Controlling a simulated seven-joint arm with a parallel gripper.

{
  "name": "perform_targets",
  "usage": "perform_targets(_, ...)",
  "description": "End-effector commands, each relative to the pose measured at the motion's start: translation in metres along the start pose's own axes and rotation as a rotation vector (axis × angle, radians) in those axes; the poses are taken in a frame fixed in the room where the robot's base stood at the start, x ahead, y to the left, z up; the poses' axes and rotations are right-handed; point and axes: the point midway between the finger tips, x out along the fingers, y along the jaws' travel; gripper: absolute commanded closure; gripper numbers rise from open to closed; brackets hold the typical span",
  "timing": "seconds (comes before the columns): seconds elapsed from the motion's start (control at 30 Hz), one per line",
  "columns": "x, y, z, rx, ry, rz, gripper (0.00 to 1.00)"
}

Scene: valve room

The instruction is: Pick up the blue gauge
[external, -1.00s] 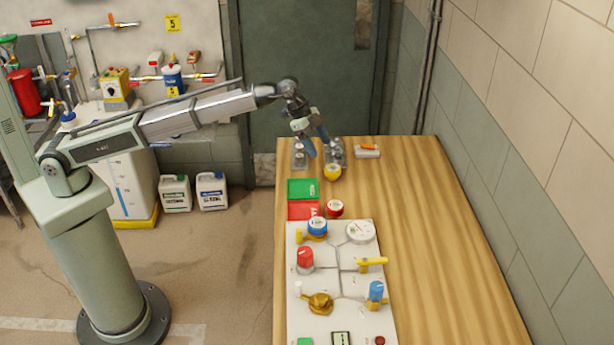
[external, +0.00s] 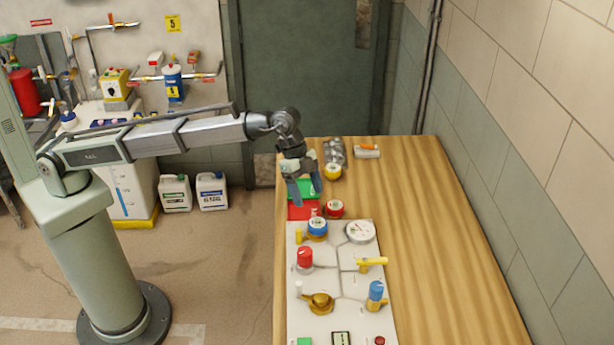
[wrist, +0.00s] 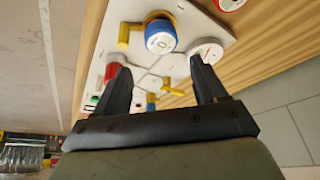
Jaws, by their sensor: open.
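The blue gauge (external: 317,225) is a round blue piece with a pale face, at the upper left of the white panel. In the wrist view the blue gauge (wrist: 161,37) stands upright near the top, with a yellow part behind it. My gripper (external: 306,192) is open and empty, above the red and green cards, a little behind the gauge in the external view. In the wrist view my fingertips (wrist: 157,66) are spread wide, and the gauge shows beyond the gap between them, apart from both.
The white panel (external: 333,282) also carries a white gauge (external: 360,231), a red knob (external: 305,257), a blue-topped valve (external: 376,291) and yellow handles. A red round gauge (external: 335,209) and a yellow one (external: 333,171) stand behind. The table's right side is clear.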

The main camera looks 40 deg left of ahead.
Motion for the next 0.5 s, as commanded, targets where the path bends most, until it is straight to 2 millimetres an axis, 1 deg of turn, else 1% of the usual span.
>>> perform_targets(0.03, 0.010, 0.000, 0.000, 0.000, -0.002, 0.001, 0.29)
perform_targets(0.1, 0.023, 0.000, 0.000, 0.000, -0.001, 0.001, 0.29)
perform_targets(0.23, 0.043, 0.000, 0.000, 0.000, -0.001, 0.000, 0.29)
perform_targets(0.3, 0.050, 0.000, 0.000, 0.000, 0.000, 0.000, 0.29)
perform_targets(0.5, 0.059, -0.001, 0.000, 0.000, 0.000, 0.000, 0.29)
